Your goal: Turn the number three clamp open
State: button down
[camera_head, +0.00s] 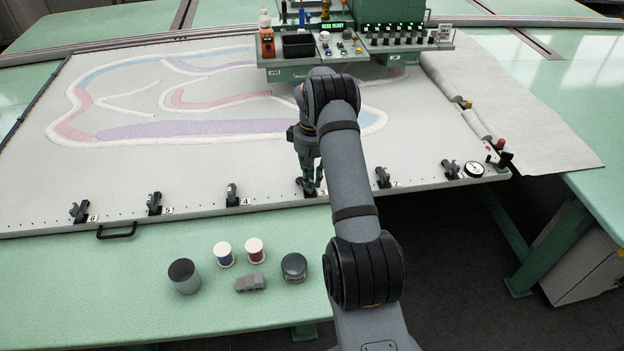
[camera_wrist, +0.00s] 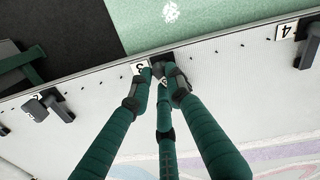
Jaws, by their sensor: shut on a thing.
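The number three clamp (camera_head: 309,193) is a small black clamp on the near edge of the white tufting frame, beside its "3" label. In the wrist view the clamp (camera_wrist: 167,73) shows between my green fingers, next to the "3" label (camera_wrist: 139,67). My gripper (camera_head: 311,184) points down at the clamp from above. In the wrist view my gripper (camera_wrist: 164,78) has its fingertips closed in on the clamp's black lever. The fingers hide most of the lever, so its exact angle cannot be told.
Clamp 4 (camera_head: 232,194) and clamp 2 (camera_head: 383,178) stand on either side along the frame edge (camera_head: 270,203). A grey cup (camera_head: 184,276), thread spools (camera_head: 255,250) and a dark round tin (camera_head: 294,267) sit on the green table in front. A console stands behind.

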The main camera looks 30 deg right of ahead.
jog(key=n, duration=0.6)
jog(key=shift+w+d, duration=0.1)
jog(key=shift+w, duration=0.1)
jog(key=n+p, duration=0.1)
jog(key=n, duration=0.5)
jog(key=shift+w+n, duration=0.15)
jog(key=shift+n, duration=0.15)
jog(key=c, duration=1.6)
grip_release()
jog(key=shift+c, duration=0.2)
jog(key=shift+r, duration=0.1)
notch_tip(320, 180, up, 12)
